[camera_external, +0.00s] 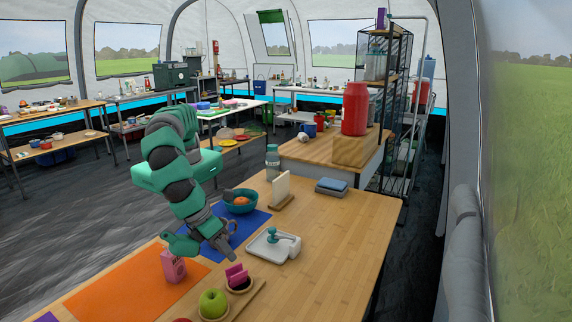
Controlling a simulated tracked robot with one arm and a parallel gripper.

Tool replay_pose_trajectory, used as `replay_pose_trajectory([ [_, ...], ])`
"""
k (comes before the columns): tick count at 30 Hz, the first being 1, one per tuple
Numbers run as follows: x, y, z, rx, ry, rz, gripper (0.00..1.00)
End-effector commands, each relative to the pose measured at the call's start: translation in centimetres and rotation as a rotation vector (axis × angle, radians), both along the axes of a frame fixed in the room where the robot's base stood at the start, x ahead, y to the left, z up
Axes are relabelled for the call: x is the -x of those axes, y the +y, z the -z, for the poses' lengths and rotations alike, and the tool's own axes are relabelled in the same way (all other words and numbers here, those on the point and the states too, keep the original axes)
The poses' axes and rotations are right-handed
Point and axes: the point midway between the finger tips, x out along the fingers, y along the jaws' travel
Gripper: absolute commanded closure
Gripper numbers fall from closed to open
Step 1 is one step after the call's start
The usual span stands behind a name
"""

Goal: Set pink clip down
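A magenta-pink piece that looks like the pink clip (237,275) stands upright over a small round dark-centred dish (239,289) near the front of the wooden table. My gripper (228,256) points down just above and slightly left of the pink clip. The fingertips are small and dark here. I cannot tell whether they are open or shut, or whether they touch the clip.
A pink carton (173,267) stands on the orange mat (125,294). A green apple (213,303) sits in front of the clip. A white tray (266,253) lies to the right, and a teal bowl (241,207) behind. The table's right side (345,240) is clear.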

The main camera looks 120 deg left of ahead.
Motion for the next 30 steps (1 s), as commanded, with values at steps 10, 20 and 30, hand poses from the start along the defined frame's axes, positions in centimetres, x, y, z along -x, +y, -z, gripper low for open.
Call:
replay_pose_trajectory([
  [10, 1.6, -1.3, -4.4, 0.001, 0.001, 0.001, 0.61],
  [20, 1.2, -0.8, -5.4, 0.014, -0.015, -0.019, 0.61],
  [30, -3.1, 6.8, -16.6, 0.209, -0.194, -0.264, 0.61],
])
